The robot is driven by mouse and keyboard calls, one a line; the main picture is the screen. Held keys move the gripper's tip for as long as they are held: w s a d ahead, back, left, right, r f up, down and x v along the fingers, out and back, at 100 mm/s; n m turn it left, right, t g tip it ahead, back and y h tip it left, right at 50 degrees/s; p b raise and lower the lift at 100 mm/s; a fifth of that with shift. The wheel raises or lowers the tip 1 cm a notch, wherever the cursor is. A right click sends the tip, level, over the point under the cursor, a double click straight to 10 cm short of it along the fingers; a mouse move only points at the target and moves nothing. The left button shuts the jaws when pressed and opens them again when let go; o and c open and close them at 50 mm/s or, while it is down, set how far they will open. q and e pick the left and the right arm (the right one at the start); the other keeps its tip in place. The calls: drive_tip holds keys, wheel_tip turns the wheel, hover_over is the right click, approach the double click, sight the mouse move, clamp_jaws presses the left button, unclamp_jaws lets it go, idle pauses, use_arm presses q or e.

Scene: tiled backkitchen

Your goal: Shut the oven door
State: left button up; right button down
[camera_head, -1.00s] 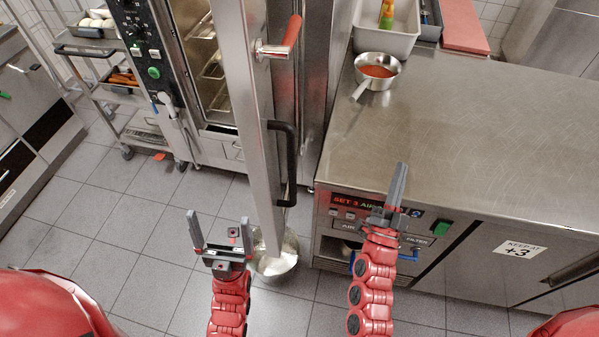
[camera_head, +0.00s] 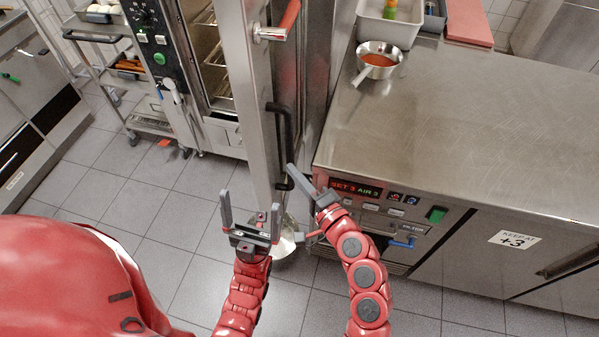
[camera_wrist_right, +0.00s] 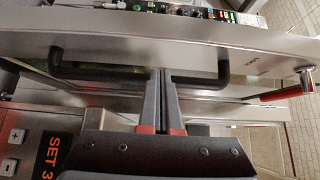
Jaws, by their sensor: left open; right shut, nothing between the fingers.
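The oven door (camera_head: 248,95) stands open, swung out toward me and seen nearly edge-on in the head view. It has a black bar handle (camera_head: 287,130) and a red-gripped latch lever (camera_head: 289,20). My right gripper (camera_head: 292,170) is shut and empty, its tips close to the handle's lower end; contact is unclear. In the right wrist view, the shut fingers (camera_wrist_right: 164,78) overlap the middle of the black handle (camera_wrist_right: 105,73), in front of the door (camera_wrist_right: 130,48). My left gripper (camera_head: 250,203) is open and empty, below the door near its lower edge.
The oven (camera_head: 205,75) has racks inside. A steel counter (camera_head: 470,110) bearing a saucepan (camera_head: 378,62) stands right of the door. A metal bowl (camera_head: 287,245) is on the floor by my left gripper.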

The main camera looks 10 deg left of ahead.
sight(271, 145)
drive_tip(key=p+x, duration=0.1)
drive_tip(key=x, duration=0.5)
drive_tip(key=shift+w+a+p, duration=0.25)
drive_tip(key=shift+w+p, duration=0.05)
drive_tip(key=shift+p, duration=0.05)
drive_tip(key=shift+a, duration=0.1)
